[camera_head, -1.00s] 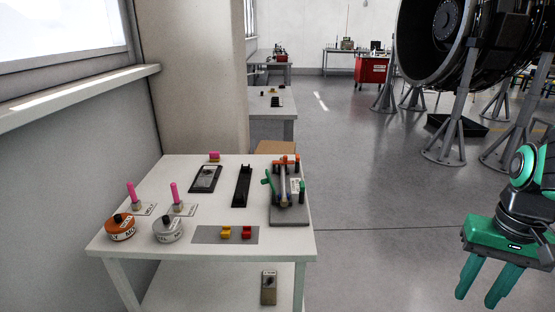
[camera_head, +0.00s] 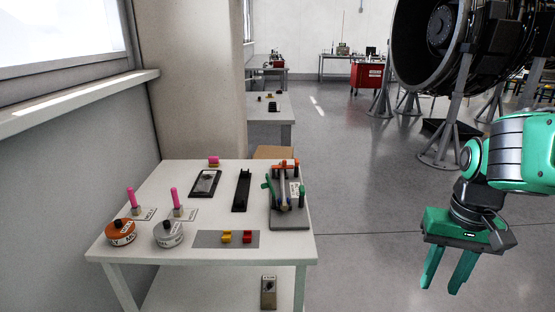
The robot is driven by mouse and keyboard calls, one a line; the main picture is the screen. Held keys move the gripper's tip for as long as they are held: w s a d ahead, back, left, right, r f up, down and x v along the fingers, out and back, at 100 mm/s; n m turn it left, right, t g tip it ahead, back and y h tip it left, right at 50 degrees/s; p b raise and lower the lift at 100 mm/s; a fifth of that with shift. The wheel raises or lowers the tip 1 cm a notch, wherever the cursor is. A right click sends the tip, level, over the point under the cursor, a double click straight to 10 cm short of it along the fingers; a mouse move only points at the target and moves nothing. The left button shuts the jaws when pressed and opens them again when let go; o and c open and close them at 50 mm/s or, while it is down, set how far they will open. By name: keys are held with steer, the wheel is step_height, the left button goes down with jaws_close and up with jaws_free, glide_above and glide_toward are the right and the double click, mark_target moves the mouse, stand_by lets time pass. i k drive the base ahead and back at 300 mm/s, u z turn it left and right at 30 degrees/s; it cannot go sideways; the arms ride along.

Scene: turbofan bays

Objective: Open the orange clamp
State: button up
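The orange clamp (camera_head: 283,163) is at the far end of a grey fixture plate (camera_head: 289,224) on the right side of the white table. It lies across the top of the fixture, beside a green clamp handle (camera_head: 268,185) and green-topped posts. Its exact latch position is too small to tell. My gripper (camera_head: 445,284) hangs in free space to the right of the table, fingers pointing down. Its two green fingers are apart with nothing between them.
The white table (camera_head: 133,247) also holds pink pegs (camera_head: 174,195), an orange round canister (camera_head: 121,232), a grey one (camera_head: 169,234), black holders (camera_head: 242,190) and small yellow and red blocks (camera_head: 247,236). A turbofan (camera_head: 430,50) on stands is at right. The floor between is clear.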

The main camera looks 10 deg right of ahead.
mark_target(283, 165)
steer(key=i, duration=0.95)
steer(key=z, duration=0.05)
